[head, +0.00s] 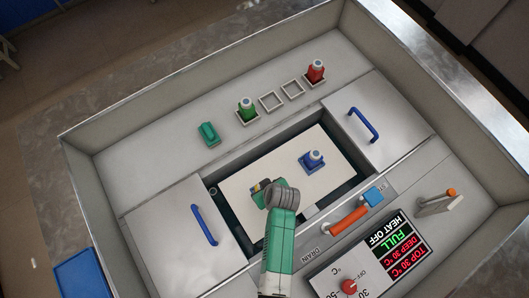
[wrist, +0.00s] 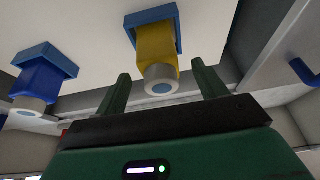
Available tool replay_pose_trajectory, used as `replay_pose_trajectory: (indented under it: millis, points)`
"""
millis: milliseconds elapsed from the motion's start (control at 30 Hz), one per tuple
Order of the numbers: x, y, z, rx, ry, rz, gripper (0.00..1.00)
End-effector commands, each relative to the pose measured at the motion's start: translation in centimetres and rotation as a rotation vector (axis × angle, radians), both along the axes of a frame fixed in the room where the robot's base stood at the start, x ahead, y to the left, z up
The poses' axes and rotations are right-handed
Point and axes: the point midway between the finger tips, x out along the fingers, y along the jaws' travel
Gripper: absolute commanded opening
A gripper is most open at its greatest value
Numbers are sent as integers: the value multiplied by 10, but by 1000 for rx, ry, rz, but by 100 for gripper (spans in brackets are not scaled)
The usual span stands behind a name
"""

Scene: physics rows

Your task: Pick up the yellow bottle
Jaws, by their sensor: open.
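The yellow bottle (wrist: 156,42) stands on a blue square base in the wrist view, with its pale, blue-centred cap towards me. My gripper (wrist: 162,90) is open, with one green finger on each side of the cap. Gaps show on both sides, and neither finger appears to touch the bottle. In the head view my gripper (head: 262,192) is over the left part of the white surface in the sunken bay, and my arm and gripper hide most of the yellow bottle there.
A blue bottle (head: 314,157) stands right of my gripper on the white surface (head: 285,157). Behind the bay are a green bottle (head: 247,107), a red bottle (head: 316,69), empty square holders (head: 271,101) and a green block (head: 208,132). Blue-handled panels (head: 180,225) flank the bay.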

Motion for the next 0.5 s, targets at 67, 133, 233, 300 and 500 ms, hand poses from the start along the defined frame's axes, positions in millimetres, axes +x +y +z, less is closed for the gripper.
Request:
replay_pose_trajectory:
  millis: [67,133,233,300,500]
  points:
    - [2,1,-4,0,0,0,71]
    - [6,4,-16,0,1,0,71]
    - [12,8,-34,0,1,1,71]
    - [15,10,-43,0,1,1,71]
    - [18,11,-47,0,-1,0,71]
